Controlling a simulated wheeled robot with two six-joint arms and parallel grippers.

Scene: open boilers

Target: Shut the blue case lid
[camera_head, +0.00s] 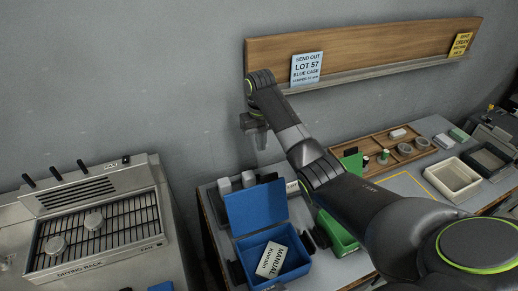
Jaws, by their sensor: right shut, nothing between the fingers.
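The blue case (294,275) stands on the table at the bottom middle. Its blue lid (256,206) is open and stands up at the back of the case. A white manual (272,259) lies inside the case. My right arm reaches in from the lower right, and my right gripper (261,139) hangs above and behind the lid, apart from it. It is shut and empty. My left gripper is not in view.
A green case (340,236) stands right of the blue case, partly hidden by my arm. Grey items (236,183) sit behind the lid. A wooden tray (376,141) and a beige bin (453,176) are at right. A drying rack (95,225) stands at left.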

